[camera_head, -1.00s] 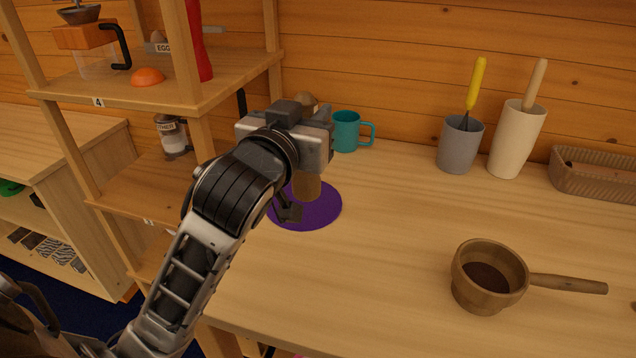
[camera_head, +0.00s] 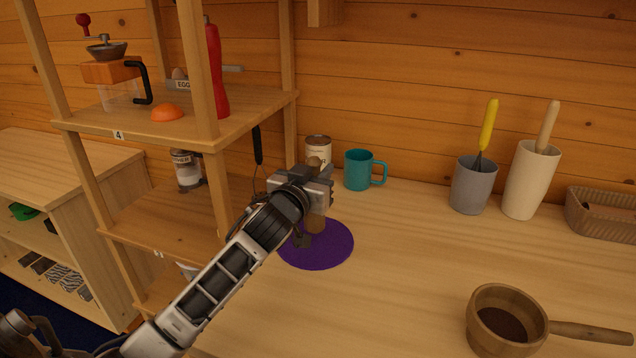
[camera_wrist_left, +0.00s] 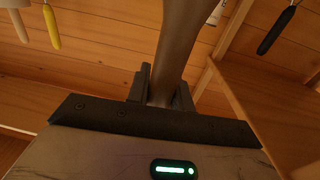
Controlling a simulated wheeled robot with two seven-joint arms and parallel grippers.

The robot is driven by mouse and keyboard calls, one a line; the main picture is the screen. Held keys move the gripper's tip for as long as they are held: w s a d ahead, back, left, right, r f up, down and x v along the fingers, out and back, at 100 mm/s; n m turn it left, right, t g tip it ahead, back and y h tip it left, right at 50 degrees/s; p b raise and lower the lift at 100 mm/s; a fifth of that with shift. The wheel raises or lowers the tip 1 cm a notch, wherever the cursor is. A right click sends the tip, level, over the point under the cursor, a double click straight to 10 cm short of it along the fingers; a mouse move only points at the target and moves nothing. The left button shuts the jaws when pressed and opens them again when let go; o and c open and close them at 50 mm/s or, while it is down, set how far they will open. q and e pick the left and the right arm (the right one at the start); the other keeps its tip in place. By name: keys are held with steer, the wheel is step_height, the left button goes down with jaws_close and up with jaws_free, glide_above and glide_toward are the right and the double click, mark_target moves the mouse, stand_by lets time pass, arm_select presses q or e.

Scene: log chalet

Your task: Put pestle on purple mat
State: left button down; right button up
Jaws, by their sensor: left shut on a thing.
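The purple mat (camera_head: 330,248) lies flat on the counter near the shelf. My left gripper (camera_head: 318,192) is above its far part and shut on the wooden pestle (camera_head: 316,221). The pestle is about upright, its rounded top showing above the gripper and its thick lower end over the mat. I cannot tell whether that end touches the mat. In the left wrist view the pestle (camera_wrist_left: 180,45) rises between the fingers of the gripper (camera_wrist_left: 160,90). My right gripper is out of view.
A teal mug (camera_head: 359,171) and a can (camera_head: 319,149) stand just behind the gripper. A wooden shelf (camera_head: 219,190) is close on the left. A grey cup (camera_head: 472,188), a cream holder (camera_head: 527,185) and a wooden pot (camera_head: 497,338) are further right. The middle counter is clear.

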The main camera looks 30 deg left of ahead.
arm_select(q)
steer(key=shift+f, duration=1.2)
steer(key=shift+f, duration=0.15)
steer(key=c, duration=1.2)
jaws_free()
steer(key=shift+c, duration=0.2)
steer(key=shift+r, duration=0.3)
steer(key=s+d+b, duration=0.1)
steer(key=s+d, duration=0.1)
steer(key=s, duration=1)
steer(key=shift+f, duration=0.15)
